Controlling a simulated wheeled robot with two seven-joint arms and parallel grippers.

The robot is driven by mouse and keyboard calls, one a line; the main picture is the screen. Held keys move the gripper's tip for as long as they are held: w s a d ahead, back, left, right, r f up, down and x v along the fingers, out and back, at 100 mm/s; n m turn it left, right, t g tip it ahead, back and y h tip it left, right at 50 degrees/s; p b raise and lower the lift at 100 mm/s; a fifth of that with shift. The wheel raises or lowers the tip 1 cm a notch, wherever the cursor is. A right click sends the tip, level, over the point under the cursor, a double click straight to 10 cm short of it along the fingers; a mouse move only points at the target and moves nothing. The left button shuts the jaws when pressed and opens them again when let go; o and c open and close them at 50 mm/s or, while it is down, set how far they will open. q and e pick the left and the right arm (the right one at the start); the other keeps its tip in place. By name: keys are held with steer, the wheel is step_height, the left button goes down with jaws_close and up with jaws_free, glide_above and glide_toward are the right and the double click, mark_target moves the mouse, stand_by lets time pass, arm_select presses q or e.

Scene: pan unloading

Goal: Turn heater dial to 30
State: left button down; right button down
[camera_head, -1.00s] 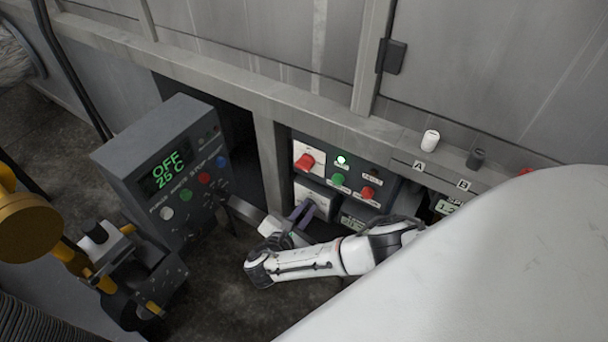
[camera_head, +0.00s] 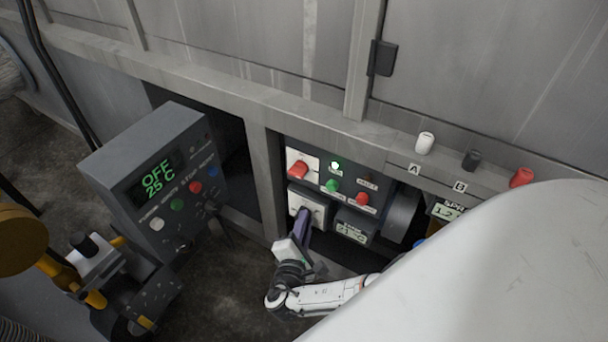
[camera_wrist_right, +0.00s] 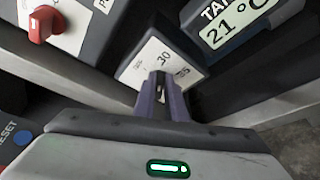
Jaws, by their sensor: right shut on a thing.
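The heater dial plate (camera_head: 316,205) is the white face of a low box on the panel. It also shows in the right wrist view (camera_wrist_right: 140,65), with a printed 30 and another number to its right, partly hidden. My right gripper (camera_head: 304,214) has its purple fingers up against this face. In the right wrist view my right gripper (camera_wrist_right: 160,80) is shut on the dial knob, which the fingers mostly hide. The fingertips lie just below and left of the 30. The exact dial setting cannot be told.
A red switch (camera_head: 297,169) sits above the dial, beside green and red buttons. A small display (camera_head: 351,232) is right of the dial and reads 21 °C in the wrist view. A grey control box (camera_head: 150,190) reading OFF 25 C stands left. A large white surface covers the lower right.

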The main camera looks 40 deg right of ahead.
arm_select(q)
steer(key=shift+w+r, duration=0.1)
steer(key=shift+w, duration=0.1)
stand_by(0.3)
arm_select(e)
steer(key=c, duration=1.8)
jaws_free()
steer(key=shift+w, duration=0.1)
arm_select(q)
steer(key=shift+s, duration=0.15)
